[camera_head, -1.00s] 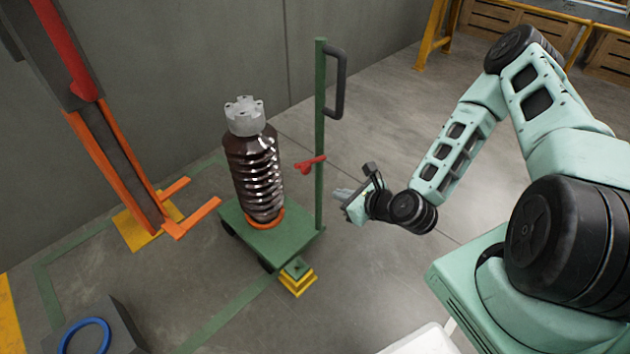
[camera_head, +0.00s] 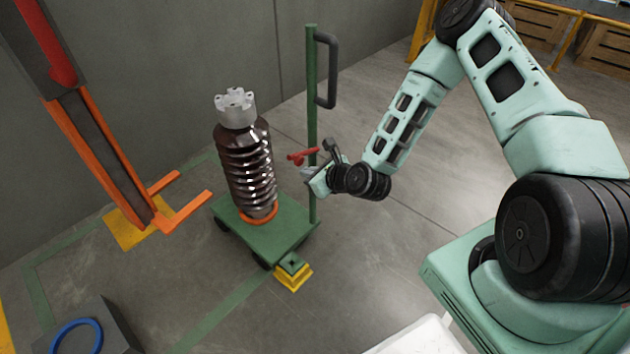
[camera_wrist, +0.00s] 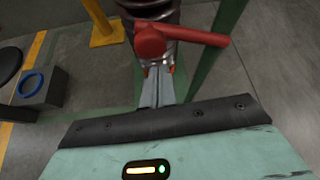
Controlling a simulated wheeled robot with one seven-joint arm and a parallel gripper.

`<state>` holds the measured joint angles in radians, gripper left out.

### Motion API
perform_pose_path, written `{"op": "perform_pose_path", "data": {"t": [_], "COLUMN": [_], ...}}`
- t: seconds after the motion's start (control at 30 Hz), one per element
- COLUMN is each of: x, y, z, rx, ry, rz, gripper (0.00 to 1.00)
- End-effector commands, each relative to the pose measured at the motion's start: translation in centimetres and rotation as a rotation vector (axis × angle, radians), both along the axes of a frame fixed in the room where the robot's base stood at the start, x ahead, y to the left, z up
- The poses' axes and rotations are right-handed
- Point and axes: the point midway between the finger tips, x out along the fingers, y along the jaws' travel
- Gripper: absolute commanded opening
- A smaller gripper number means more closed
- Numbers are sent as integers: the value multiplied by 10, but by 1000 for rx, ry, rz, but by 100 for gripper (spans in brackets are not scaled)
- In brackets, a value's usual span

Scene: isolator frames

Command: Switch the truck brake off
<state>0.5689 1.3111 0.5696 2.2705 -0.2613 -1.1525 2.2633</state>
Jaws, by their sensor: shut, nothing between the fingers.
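The green truck (camera_head: 283,240) carries a brown ribbed insulator (camera_head: 248,170) with a grey metal cap. Its green post (camera_head: 312,110) bears a dark grey handle (camera_head: 327,70) near the top. The red brake lever (camera_head: 298,156) sits partway up the post. My gripper (camera_head: 306,172) is shut and empty, just below the lever and close to the post. In the wrist view the red lever (camera_wrist: 185,37) crosses above my closed fingers (camera_wrist: 158,85), its thick round end at left and its bar reaching right. I cannot tell whether they touch.
An orange forked lift (camera_head: 172,205) stands left of the truck. A dark box with a blue ring (camera_head: 77,338) is at lower left. Floor right of the post is clear.

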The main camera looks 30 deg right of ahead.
Motion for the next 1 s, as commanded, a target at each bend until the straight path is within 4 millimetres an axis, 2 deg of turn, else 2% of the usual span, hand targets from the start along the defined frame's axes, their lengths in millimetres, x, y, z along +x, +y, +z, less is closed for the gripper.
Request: {"op": "perform_pose_path", "data": {"t": [0.13,1.0], "x": [0,1], "y": [2,0], "z": [8,17], "rx": [0,72], "ry": [0,27], "rz": [2,0], "gripper": [0,0]}}
